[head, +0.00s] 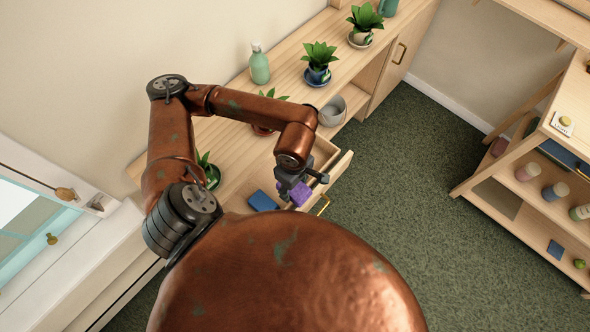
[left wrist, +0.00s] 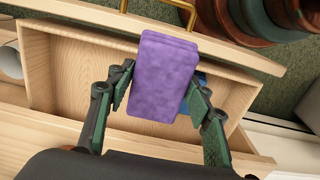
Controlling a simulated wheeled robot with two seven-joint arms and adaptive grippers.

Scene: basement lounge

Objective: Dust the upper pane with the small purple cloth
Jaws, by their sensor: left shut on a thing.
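The small purple cloth (head: 300,194) is a thick folded block in my left gripper (head: 298,181), above the open drawer. It also shows in the left wrist view (left wrist: 162,72), upright between the two green-padded fingers of my left gripper (left wrist: 160,88), which is shut on it. The cloth hides part of the drawer's inside. A window with a pale pane (head: 22,222) in a white frame stands at the far left of the head view. Whether this is the upper pane I cannot tell. My right gripper is not in view.
A shelf rack (head: 515,150) stands right. Green carpet between is clear.

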